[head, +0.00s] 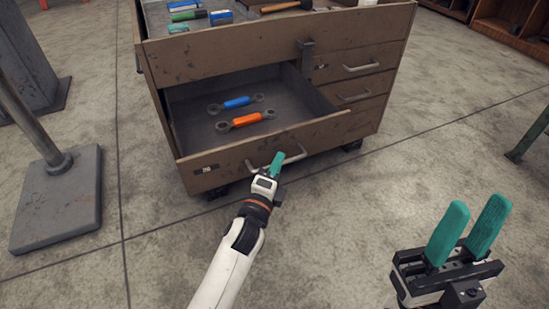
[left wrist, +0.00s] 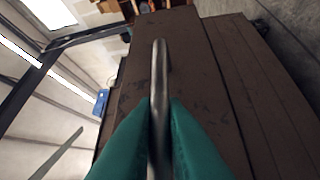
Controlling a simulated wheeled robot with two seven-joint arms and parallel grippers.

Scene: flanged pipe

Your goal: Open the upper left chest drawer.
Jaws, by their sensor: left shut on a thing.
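The brown metal chest (head: 225,66) stands ahead of me. A drawer on its left side (head: 230,165) is pulled well out, below a wide front panel. My left gripper (head: 276,166) is shut on that drawer's metal bar handle (head: 294,157). In the left wrist view the handle (left wrist: 160,75) runs between the two green fingers (left wrist: 159,120). My right gripper (head: 476,210) is open and empty at the lower right, away from the chest, its green fingers pointing up.
A blue wrench (head: 237,103) and an orange wrench (head: 246,121) lie in the open drawer. Smaller shut drawers (head: 355,98) are on the right. Tools lie in the chest's top. A post on a square base (head: 60,190) stands at left. The concrete floor in front is clear.

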